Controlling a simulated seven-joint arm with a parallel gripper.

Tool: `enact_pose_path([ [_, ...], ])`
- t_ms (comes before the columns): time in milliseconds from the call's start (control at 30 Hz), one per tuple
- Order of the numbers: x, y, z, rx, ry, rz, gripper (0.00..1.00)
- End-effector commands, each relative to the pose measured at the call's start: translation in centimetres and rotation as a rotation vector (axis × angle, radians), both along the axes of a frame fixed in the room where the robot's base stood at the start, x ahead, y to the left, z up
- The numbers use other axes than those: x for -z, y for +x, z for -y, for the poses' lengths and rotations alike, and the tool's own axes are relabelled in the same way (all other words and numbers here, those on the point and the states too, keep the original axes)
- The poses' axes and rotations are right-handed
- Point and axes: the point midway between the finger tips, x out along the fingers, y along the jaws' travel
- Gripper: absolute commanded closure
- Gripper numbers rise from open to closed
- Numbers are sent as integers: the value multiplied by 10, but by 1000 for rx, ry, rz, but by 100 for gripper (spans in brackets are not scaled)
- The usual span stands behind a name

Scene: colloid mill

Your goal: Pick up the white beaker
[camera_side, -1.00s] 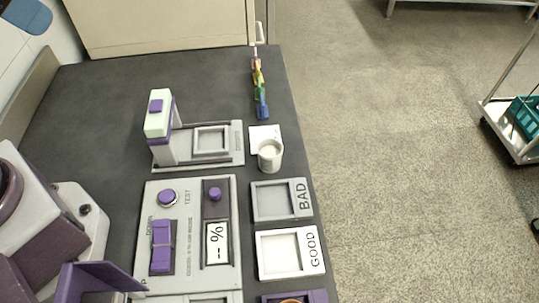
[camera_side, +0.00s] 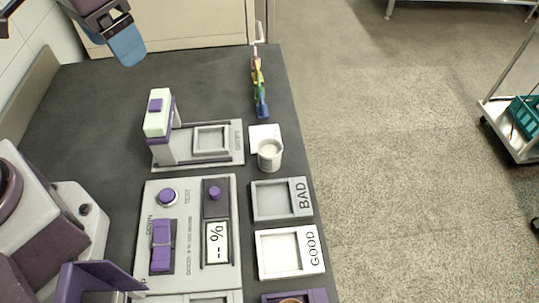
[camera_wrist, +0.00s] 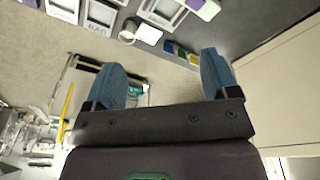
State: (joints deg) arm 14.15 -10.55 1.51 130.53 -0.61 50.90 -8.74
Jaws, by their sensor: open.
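The white beaker (camera_side: 269,156) stands upright near the right edge of the dark table in the side view, beside a small white square pad (camera_side: 263,136). In the wrist view the beaker (camera_wrist: 128,33) shows small near the top, beyond my fingers. My gripper (camera_side: 127,46) shows at the upper left of the side view, high and well apart from the beaker. In the wrist view my gripper (camera_wrist: 160,78) has its two blue fingers spread wide with nothing between them.
A grey device with a purple-trimmed post (camera_side: 160,125) stands left of the beaker. The BAD tray (camera_side: 281,200) and GOOD tray (camera_side: 290,253) lie in front of it. Several colored pieces (camera_side: 259,85) line up behind it. The table's right edge is close.

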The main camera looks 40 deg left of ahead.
Motion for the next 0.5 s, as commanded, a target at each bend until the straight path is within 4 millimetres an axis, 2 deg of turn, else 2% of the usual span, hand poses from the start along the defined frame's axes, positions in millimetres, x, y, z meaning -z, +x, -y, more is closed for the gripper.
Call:
enact_pose_path([
  [100, 27, 29, 28, -107, 2, -86, 20],
  [267, 70, 64, 67, -334, 15, -164, 20],
  [367, 102, 84, 93, -524, 30, -193, 20],
  [500, 146, 109, 125, -868, 31, -193, 20],
])
